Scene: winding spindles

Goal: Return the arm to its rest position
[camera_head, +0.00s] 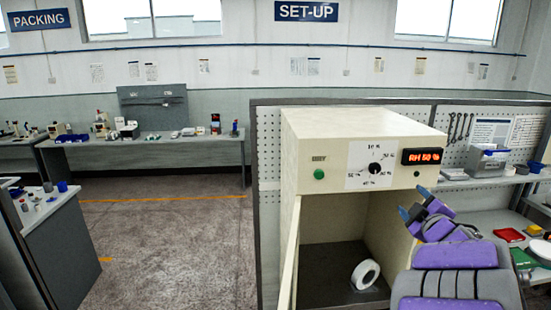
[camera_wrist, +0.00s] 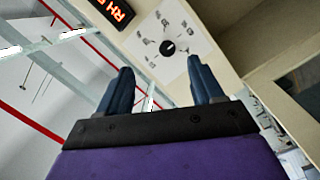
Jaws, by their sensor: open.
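My purple arm (camera_head: 455,255) is in the lower right of the head view, in front of a cream cabinet. My gripper (camera_head: 411,211) has blue fingers and is tilted, in front of the right side of the cabinet's opening. In the wrist view, the two fingers of my gripper (camera_wrist: 160,66) stand apart with nothing between them. Beyond them are the cabinet's dial (camera_wrist: 168,47) and part of the red display (camera_wrist: 117,12), so the wrist faces upward. I cannot tell how far the fingers are from the cabinet.
The cream cabinet (camera_head: 335,140) has a green button (camera_head: 319,174), and its door (camera_head: 290,255) stands open on the left. A white ring-shaped spool (camera_head: 365,274) is inside. A cluttered bench with a red box (camera_head: 508,235) is at right. Open floor (camera_head: 170,240) lies left.

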